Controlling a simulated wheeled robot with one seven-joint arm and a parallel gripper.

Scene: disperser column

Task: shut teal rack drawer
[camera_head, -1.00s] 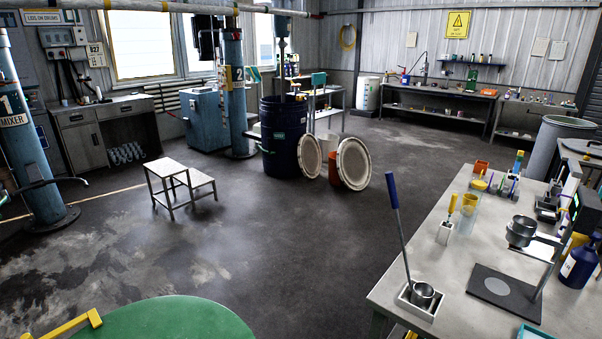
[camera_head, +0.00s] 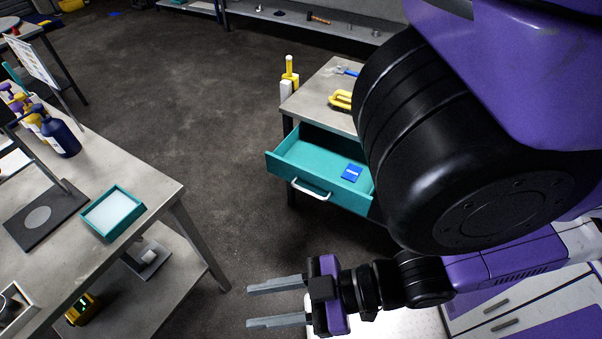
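The teal drawer (camera_head: 287,158) is pulled out from under a grey-topped table (camera_head: 318,92) right of centre. It has a pale bar handle (camera_head: 310,190) on its front, and a small blue item (camera_head: 352,172) lies inside. My arm hides its right part. My gripper (camera_head: 262,304) is below the drawer in the picture, apart from it, with its two fingers spread, pointing left, and nothing between them.
On the left, a long workbench (camera_head: 150,190) carries a teal-rimmed tray (camera_head: 112,212) and a dark blue bottle (camera_head: 60,138). Dark floor (camera_head: 215,120) lies open between the bench and the drawer.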

